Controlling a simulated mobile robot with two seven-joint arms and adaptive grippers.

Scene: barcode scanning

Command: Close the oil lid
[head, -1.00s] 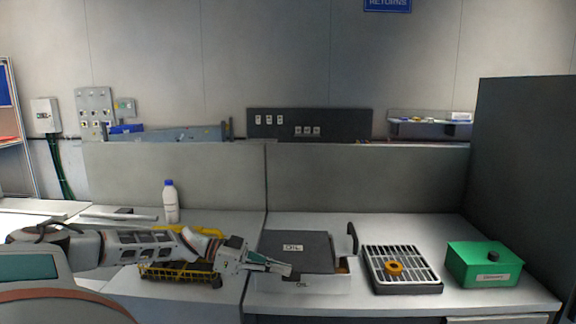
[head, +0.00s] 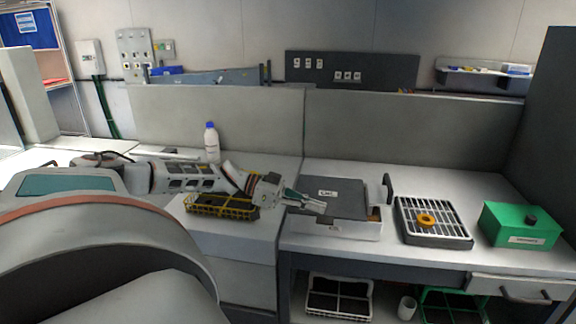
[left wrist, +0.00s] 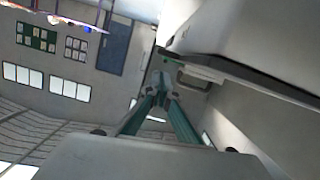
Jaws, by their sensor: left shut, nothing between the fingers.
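The oil box (head: 345,228) is a low white box on the right-hand workbench. Its dark grey lid (head: 345,196), with a white label, lies nearly flat over the box. Part of the box's right end shows an orange-brown inside next to the lid's edge. A black upright handle (head: 388,188) stands at the right end. My left gripper (head: 318,207) is shut and empty, at the left front part of the lid; I cannot tell if it touches it. Its closed fingers also show in the left wrist view (left wrist: 160,85). My right gripper is not in view.
A black tray with a white grate (head: 433,232) holds an orange ring (head: 426,220). A green box (head: 523,224) stands at the far right. A yellow basket (head: 222,207) is under my left arm, and a white bottle (head: 211,143) stands behind. A partition (head: 410,128) bounds the back.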

